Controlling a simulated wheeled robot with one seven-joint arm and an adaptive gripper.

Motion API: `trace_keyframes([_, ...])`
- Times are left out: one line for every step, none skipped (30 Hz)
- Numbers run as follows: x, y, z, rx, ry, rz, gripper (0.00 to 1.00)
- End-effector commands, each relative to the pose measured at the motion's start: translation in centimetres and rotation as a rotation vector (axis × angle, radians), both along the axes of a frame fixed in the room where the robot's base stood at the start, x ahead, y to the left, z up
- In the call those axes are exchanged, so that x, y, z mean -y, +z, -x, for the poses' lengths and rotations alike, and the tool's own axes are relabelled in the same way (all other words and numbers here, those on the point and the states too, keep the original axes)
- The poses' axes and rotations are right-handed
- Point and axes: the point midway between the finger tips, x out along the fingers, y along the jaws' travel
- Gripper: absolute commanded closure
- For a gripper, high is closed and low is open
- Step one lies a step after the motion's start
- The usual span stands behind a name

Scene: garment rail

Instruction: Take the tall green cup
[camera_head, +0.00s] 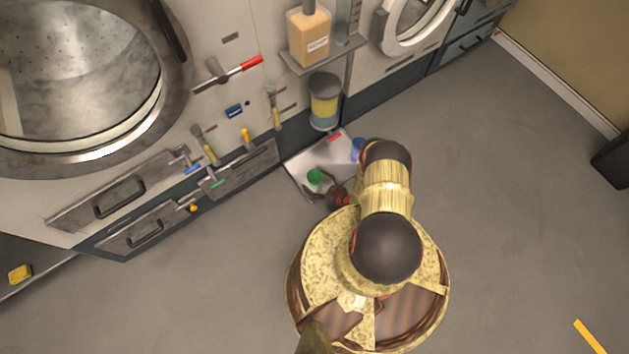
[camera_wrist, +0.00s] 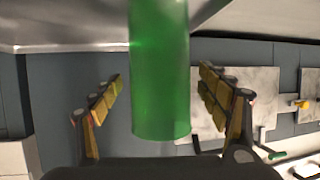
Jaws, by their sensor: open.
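In the wrist view the green cup (camera_wrist: 160,75) fills the middle, running from the top edge down between the fingers. My gripper (camera_wrist: 160,92) is open, with one yellow-padded finger on each side of the cup and a gap on both sides. In the head view my gripper (camera_head: 325,192) is small and dark, close beside the cup and partly hidden by my arm.
A blue object (camera_head: 357,149) stands at the tray's right side, near my arm. A clear canister with yellow and blue contents (camera_head: 324,101) is behind the tray. Machine fronts with drawers and handles (camera_head: 122,199) line the back left.

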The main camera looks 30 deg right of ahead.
Motion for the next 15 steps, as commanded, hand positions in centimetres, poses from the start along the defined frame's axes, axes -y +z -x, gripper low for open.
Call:
trace_keyframes([0.00, 0.02, -0.01, 0.000, 0.000, 0.000, 0.24])
trace_keyframes([0.01, 0.04, -0.01, 0.000, 0.000, 0.000, 0.24])
trace_keyframes([0.01, 0.04, 0.00, 0.000, 0.000, 0.000, 0.24])
trace_keyframes([0.01, 0.05, 0.01, 0.000, 0.000, 0.000, 0.24])
trace_keyframes([0.01, 0.05, 0.01, 0.000, 0.000, 0.000, 0.24])
trace_keyframes([0.01, 0.05, 0.01, 0.000, 0.000, 0.000, 0.27])
trace_keyframes([0.01, 0.05, 0.01, 0.000, 0.000, 0.000, 0.29])
trace_keyframes([0.01, 0.05, 0.01, 0.000, 0.000, 0.000, 0.30])
trace_keyframes([0.01, 0.05, 0.01, 0.000, 0.000, 0.000, 0.32])
trace_keyframes([0.01, 0.05, 0.01, 0.000, 0.000, 0.000, 0.34])
trace_keyframes([0.00, 0.05, 0.01, 0.000, 0.000, 0.000, 0.36])
trace_keyframes([0.00, 0.05, 0.01, 0.000, 0.000, 0.000, 0.38])
trace_keyframes([0.00, 0.05, 0.01, 0.000, 0.000, 0.000, 0.40])
trace_keyframes([0.01, 0.05, 0.02, 0.000, 0.000, 0.001, 0.42])
trace_keyframes([0.01, 0.04, 0.02, 0.000, 0.000, 0.000, 0.44])
